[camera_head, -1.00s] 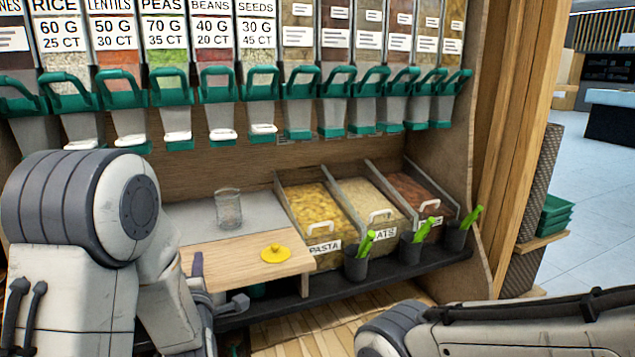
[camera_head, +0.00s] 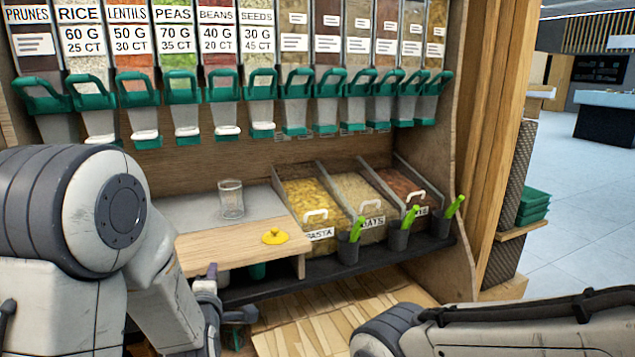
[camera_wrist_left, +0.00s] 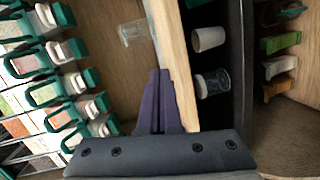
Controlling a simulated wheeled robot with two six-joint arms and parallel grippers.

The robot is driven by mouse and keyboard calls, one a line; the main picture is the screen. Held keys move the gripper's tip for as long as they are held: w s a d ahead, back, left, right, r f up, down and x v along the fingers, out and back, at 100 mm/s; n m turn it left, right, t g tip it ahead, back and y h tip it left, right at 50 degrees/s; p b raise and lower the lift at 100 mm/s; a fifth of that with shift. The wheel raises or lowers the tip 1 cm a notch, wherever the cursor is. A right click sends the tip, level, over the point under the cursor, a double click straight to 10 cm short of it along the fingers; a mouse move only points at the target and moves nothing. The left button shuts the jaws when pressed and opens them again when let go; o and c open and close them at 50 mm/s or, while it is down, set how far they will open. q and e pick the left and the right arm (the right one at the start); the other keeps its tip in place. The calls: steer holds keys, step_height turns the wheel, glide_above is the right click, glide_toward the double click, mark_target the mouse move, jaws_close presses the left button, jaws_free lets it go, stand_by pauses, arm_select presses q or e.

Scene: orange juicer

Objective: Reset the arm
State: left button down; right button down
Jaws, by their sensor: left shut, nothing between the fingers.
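My left arm (camera_head: 110,215) comes in from the left in the head view, bent down in front of the wooden counter. My left gripper (camera_head: 212,275) is near the counter's front edge, partly hidden by my own arm. In the left wrist view the two dark fingers (camera_wrist_left: 160,100) are together, with nothing between them. My right arm (camera_head: 520,325) lies across the lower right of the head view; its gripper is outside the picture.
A clear glass jar (camera_head: 231,198) and a yellow lid (camera_head: 275,236) stand on the counter (camera_head: 225,248). Bins of pasta (camera_head: 312,203) and grains are to the right, with dark cups (camera_head: 348,250) in front. Dispensers (camera_head: 182,105) hang above. Cups (camera_wrist_left: 208,40) sit below the counter.

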arm_select(q)
steer(key=s+d+f+m+g+h, duration=0.2)
steer(key=s+d+m+g+h, duration=0.15)
steer(key=s+d+m, duration=0.45)
steer(key=s+d+f+m+g+h, duration=0.3)
steer(key=d+m+g, duration=0.15)
steer(key=d, duration=0.45)
steer(key=s+d+m+g+y, duration=0.15)
steer(key=s+m+g, duration=0.55)
steer(key=s+m, duration=1)
steer(key=s+r+n+p, duration=0.1)
steer(key=s+r+p, duration=0.1)
steer(key=r+p, duration=1.4)
steer(key=s+r+n+p, duration=0.2)
steer(key=s+r+p, duration=0.1)
steer(key=r+p, duration=1.3)
steer(key=shift+a+r+g+y, duration=0.3)
steer(key=shift+a+r+g, duration=0.1)
steer(key=shift+a, duration=0.05)
